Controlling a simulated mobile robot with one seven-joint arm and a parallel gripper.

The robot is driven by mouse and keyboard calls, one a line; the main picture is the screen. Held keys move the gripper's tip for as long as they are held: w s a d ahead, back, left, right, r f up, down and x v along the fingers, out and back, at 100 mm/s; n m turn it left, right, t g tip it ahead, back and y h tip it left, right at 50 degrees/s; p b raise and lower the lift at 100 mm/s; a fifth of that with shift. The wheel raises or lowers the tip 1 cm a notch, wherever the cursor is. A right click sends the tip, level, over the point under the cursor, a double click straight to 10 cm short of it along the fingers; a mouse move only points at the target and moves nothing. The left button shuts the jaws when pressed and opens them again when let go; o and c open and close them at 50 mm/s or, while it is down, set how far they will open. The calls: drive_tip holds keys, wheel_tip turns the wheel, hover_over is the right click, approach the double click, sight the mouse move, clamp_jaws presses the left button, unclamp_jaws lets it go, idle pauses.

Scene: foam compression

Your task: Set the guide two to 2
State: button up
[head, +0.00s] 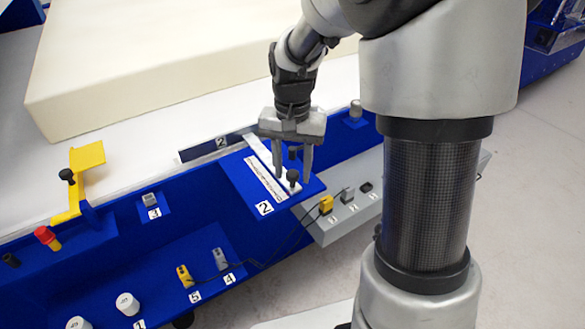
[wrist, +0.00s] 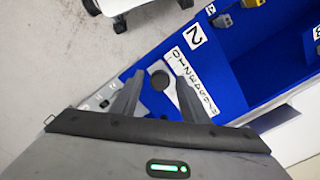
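Guide two is a blue panel with a white printed scale (head: 266,178) and a label "2" (head: 264,208) in the head view. In the wrist view its scale (wrist: 192,84) runs from 0 upward, beside the label "2" (wrist: 195,36). A black round knob (wrist: 160,79) stands beside the low-number end of the scale; it also shows in the head view (head: 293,175). My gripper (head: 292,177) points down over the panel, open and empty. In the wrist view the knob appears between its fingertips (wrist: 157,76), with gaps visible. The exact reading is unclear.
A large cream foam block (head: 180,60) lies behind on the white bed. A yellow bracket (head: 86,160) stands at left. More switches and white knobs sit at lower left.

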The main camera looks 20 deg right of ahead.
sight(284, 175)
clamp_jaws()
drive_tip(key=shift+w+a+p, duration=0.2)
drive_tip(key=shift+w+p, duration=0.1)
drive_tip(key=shift+w, duration=0.35)
drive_tip(key=shift+w+a+p, duration=0.2)
drive_tip(key=shift+w+p, duration=0.05)
drive_tip(key=shift+w, duration=0.45)
drive_tip(key=shift+w+a+p, duration=0.2)
drive_tip(key=shift+w+p, duration=0.1)
drive_tip(key=shift+w, duration=0.35)
drive_tip(key=shift+o, duration=0.8)
unclamp_jaws()
drive_tip(key=shift+r, duration=0.1)
wheel_tip(284, 175, up, 17)
drive_tip(key=p, duration=0.4)
drive_tip(key=shift+r+p, duration=0.15)
drive_tip(key=shift+p, duration=0.15)
drive_tip(key=shift+s, duration=0.1)
